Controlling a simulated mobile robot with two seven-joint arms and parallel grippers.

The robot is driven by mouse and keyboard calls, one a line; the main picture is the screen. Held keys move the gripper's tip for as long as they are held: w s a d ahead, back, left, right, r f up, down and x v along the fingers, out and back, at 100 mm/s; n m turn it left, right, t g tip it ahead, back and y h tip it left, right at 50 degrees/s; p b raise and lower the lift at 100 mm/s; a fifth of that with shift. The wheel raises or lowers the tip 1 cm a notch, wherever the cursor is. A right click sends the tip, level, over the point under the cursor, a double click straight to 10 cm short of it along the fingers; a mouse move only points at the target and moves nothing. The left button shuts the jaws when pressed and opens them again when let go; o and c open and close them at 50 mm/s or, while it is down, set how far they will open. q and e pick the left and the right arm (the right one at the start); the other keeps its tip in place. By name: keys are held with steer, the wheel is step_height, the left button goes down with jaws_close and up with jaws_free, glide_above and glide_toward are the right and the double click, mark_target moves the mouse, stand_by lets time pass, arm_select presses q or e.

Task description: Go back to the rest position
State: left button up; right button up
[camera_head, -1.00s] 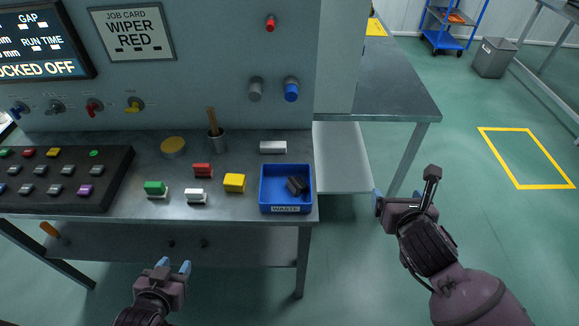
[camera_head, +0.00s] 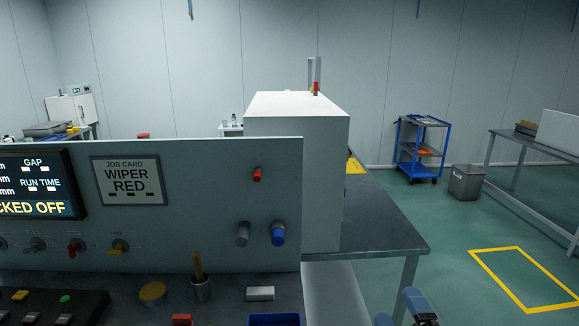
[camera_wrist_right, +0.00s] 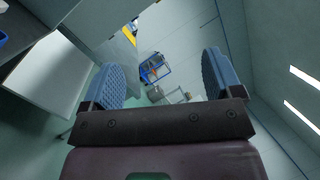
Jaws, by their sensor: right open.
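My left gripper is outside both current views. The grey panel (camera_head: 200,235) stands upright on the bench, with a job card (camera_head: 129,180) reading WIPER RED and a display (camera_head: 35,190) at the left.
A blue waste tray (camera_head: 274,319) is cut off at the bottom. A blue cart (camera_head: 420,150) and grey bin (camera_head: 466,182) stand on open floor at the right.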

steer(key=s+d+f+n+g+y, duration=0.1)
steer(key=s+f+n+g, duration=0.15)
steer(key=f+n, duration=0.6)
steer(key=s+f+n+g+y, duration=0.1)
steer(key=s+f+n+g, duration=0.3)
steer(key=n, duration=0.8)
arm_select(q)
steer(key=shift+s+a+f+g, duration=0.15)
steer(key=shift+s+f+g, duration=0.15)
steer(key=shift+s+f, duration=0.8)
arm_select(e)
steer(key=s+d+f+g+h, duration=0.2)
steer(key=s+d+f+h, duration=0.3)
steer(key=s+f, duration=0.5)
step_height(320, 180, down, 3)
steer(key=shift+d+g, duration=0.35)
steer(key=shift+d, duration=0.75)
